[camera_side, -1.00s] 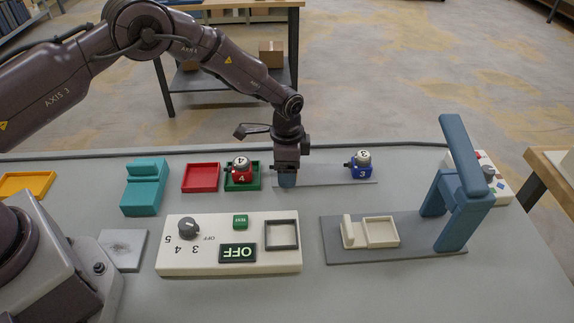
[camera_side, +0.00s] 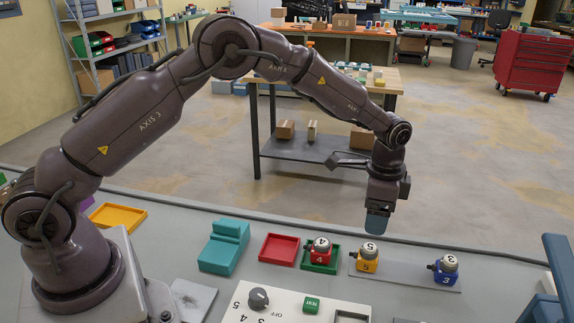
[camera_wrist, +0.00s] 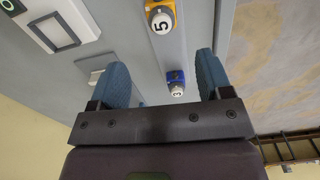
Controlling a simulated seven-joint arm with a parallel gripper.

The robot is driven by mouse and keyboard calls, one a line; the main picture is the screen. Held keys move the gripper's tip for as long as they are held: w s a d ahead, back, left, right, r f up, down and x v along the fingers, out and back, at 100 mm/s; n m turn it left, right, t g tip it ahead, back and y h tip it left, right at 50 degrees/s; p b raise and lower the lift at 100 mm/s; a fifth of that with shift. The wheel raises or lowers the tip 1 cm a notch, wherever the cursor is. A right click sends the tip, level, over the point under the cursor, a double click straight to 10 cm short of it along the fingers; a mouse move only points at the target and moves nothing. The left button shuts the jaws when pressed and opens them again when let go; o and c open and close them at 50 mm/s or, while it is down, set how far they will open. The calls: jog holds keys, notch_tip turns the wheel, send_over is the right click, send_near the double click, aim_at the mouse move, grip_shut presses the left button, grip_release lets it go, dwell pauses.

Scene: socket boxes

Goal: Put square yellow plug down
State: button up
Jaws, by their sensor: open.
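The square yellow plug (camera_side: 367,258), with a grey-white top marked 5, stands upright on the grey strip (camera_side: 405,274). It stands between the red plug (camera_side: 320,251) marked 4 and the blue plug (camera_side: 446,268) marked 3. My gripper (camera_side: 377,226) is above and behind the strip, apart from the yellow plug. In the wrist view my gripper (camera_wrist: 162,65) has its two blue fingers spread wide with nothing between them. The yellow plug (camera_wrist: 160,20) shows there at the top, and the blue plug (camera_wrist: 176,84) shows beyond it.
The red plug stands in a green tray (camera_side: 320,268) beside an empty red tray (camera_side: 279,249). A teal block (camera_side: 224,247) and a yellow tray (camera_side: 118,216) lie further left. A cream panel with a dial (camera_side: 259,298) is in front. A blue upright (camera_side: 558,265) stands at right.

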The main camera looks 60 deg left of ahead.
jog(key=s+a+r+n+t, duration=0.1)
jog(key=s+a+r+n, duration=0.15)
jog(key=s+r, duration=0.55)
jog(key=s+a+r+n+t, duration=0.25)
jog(key=s+r, duration=0.25)
jog(key=r, duration=0.7)
jog(key=s+a+r+n+t, duration=0.1)
jog(key=s+a+n, duration=0.1)
jog(key=s, duration=0.6)
jog(key=s+a+r+n+t, duration=0.1)
jog(key=s+a+n, duration=0.1)
jog(key=s, duration=0.7)
jog(key=shift+s, duration=0.15)
jog(key=shift+s+f+n, duration=0.25)
jog(key=shift+s+n, duration=0.05)
